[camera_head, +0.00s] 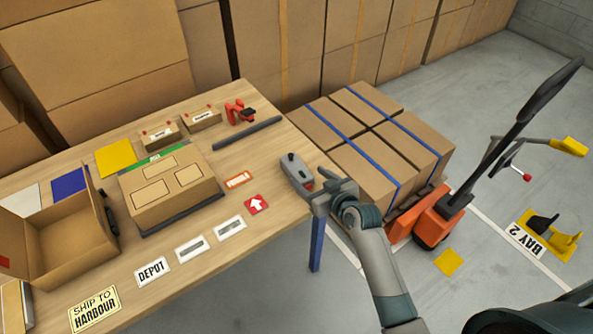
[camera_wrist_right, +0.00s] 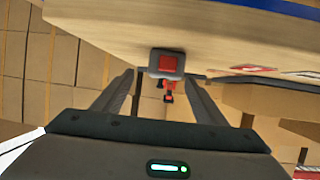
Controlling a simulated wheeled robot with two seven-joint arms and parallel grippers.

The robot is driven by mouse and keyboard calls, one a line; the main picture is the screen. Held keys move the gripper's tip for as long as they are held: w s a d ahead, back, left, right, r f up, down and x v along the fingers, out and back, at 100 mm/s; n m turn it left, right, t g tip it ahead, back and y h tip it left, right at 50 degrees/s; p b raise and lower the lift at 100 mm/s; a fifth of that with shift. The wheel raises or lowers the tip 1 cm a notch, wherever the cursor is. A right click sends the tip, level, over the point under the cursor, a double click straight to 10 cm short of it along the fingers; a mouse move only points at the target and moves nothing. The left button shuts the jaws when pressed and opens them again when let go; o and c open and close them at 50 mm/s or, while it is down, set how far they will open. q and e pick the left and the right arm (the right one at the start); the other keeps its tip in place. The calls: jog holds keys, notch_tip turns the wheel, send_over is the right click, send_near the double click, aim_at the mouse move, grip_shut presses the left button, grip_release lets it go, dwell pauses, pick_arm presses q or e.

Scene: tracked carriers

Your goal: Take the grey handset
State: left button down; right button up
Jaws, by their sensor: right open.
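The grey handset (camera_head: 294,170) lies on the wooden table (camera_head: 245,258) near its right end, with a dark knob on its far end and a red patch on its near end. My right gripper (camera_head: 322,188) is at the handset's near end, reaching in from the right. In the right wrist view the handset's grey end with its red square (camera_wrist_right: 167,62) shows ahead, roughly centred between the spread fingers (camera_wrist_right: 160,84). The jaws are open, and I cannot tell whether a finger touches it. My left gripper is not in view.
A red arrow label (camera_head: 257,204) and an orange-edged label (camera_head: 238,180) lie left of the handset. A dark bar (camera_head: 247,132) and a red tape dispenser (camera_head: 238,112) lie behind. Strapped cartons (camera_head: 363,165) on an orange pallet truck (camera_head: 437,222) stand right of the table.

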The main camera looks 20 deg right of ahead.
aim_at(300, 171)
jog(key=shift+w+a+p, duration=0.35)
jog(key=shift+w+p, duration=0.05)
jog(key=shift+w, duration=0.2)
jog(key=shift+p+x, duration=0.3)
jog(key=shift+x, duration=1.5)
jog(key=shift+a+f, duration=0.1)
jog(key=shift+a, duration=0.05)
jog(key=shift+c, duration=0.6)
jog(key=c, duration=1.2)
